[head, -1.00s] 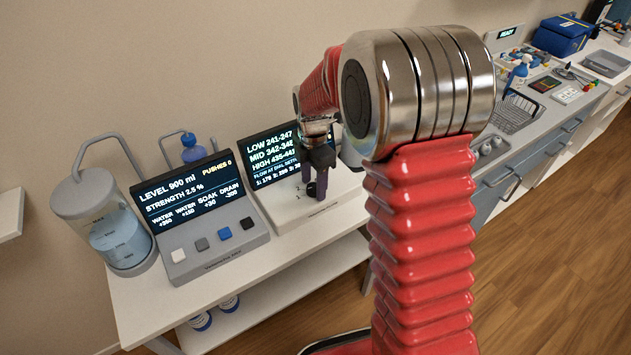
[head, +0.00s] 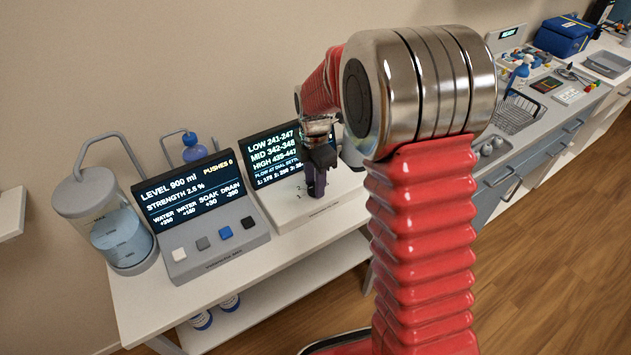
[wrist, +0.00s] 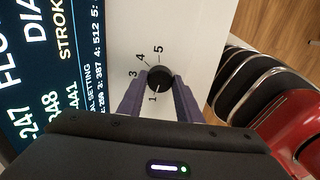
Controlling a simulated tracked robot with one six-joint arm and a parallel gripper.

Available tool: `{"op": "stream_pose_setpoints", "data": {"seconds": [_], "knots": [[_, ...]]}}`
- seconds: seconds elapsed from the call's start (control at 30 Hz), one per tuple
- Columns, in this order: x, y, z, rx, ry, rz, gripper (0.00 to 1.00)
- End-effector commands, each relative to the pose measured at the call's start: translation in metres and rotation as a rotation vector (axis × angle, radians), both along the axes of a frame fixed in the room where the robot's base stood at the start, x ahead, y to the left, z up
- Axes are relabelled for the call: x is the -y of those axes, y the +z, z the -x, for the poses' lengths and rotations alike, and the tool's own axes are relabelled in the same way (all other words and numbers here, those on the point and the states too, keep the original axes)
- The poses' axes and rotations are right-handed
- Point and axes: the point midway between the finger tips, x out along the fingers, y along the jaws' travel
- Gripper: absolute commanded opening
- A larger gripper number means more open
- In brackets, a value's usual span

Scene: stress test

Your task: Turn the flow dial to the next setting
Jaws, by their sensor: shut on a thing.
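The flow dial (wrist: 160,78) is a small round black knob on a white panel, with the numbers 1, 3, 4 and 5 showing around it in the wrist view. A 2 is not visible there. A short light line on the dial's near side lies toward the 1. My gripper (wrist: 160,83) is shut on the dial, one purple finger on each side. In the head view my gripper (head: 316,190) points down at the white dial unit (head: 330,205) and hides the dial. The unit's dark screen (head: 272,158) lists LOW, MID and HIGH ranges.
A grey control box (head: 215,240) with several buttons and a screen reading LEVEL 900 stands left of the dial unit. A clear water tank (head: 120,235) is further left. The bench front (head: 150,310) has free room. A wire basket (head: 515,112) stands to the right.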

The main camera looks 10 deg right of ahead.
Motion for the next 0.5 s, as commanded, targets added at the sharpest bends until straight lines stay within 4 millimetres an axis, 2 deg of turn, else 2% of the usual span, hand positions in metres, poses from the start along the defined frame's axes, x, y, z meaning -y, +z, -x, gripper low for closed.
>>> {"op": "stream_pose_setpoints", "data": {"seconds": [0.27,0.5], "knots": [[-0.0009,0.0015,-0.0035,0.010,-0.101,0.000,0.09],[-0.0015,0.0019,-0.0040,0.012,-0.276,-0.001,0.09]]}}
